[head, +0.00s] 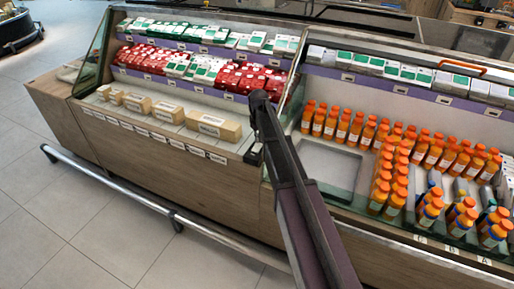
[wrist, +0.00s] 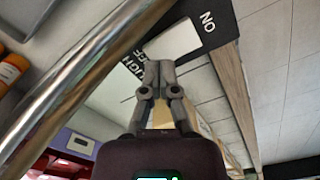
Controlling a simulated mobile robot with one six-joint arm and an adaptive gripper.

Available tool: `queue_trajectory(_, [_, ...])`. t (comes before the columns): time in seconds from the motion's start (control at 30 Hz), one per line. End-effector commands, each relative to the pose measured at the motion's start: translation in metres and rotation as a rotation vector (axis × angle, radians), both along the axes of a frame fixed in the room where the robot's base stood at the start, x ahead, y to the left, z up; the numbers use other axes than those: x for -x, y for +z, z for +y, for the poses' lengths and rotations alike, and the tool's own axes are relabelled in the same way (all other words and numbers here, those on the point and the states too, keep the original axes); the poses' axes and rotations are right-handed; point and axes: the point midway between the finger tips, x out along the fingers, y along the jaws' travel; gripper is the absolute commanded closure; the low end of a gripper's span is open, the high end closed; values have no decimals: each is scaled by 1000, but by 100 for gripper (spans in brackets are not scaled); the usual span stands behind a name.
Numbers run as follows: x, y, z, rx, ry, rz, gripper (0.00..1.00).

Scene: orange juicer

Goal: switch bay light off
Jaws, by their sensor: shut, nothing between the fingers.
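The light switch is a black plate (wrist: 222,28) with a white rocker (wrist: 174,42) in the wrist view. The plate reads ON at its right end. The OFF lettering and what looks like LIGHT are partly covered by my fingertips. My gripper (wrist: 157,68) is shut and empty, with its tips over the plate's lower left edge in the picture. I cannot tell whether they touch it. In the head view my gripper (head: 259,101) is at the post between the two display cases. A small dark box (head: 254,154), perhaps the switch, shows just below it.
A metal rail (wrist: 70,85) runs close by on the left in the wrist view. The left case holds red and green-white packs and wrapped blocks (head: 214,125). The right case holds orange bottles (head: 381,190) and an empty tray (head: 328,164). The tiled floor (head: 60,220) in front is clear.

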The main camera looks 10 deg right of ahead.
Motion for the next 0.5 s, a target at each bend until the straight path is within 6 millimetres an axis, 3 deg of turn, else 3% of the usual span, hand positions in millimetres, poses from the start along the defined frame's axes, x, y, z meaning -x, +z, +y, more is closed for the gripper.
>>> queue_trajectory(0.5, [0, -6, -1, 0, -1, 0, 100])
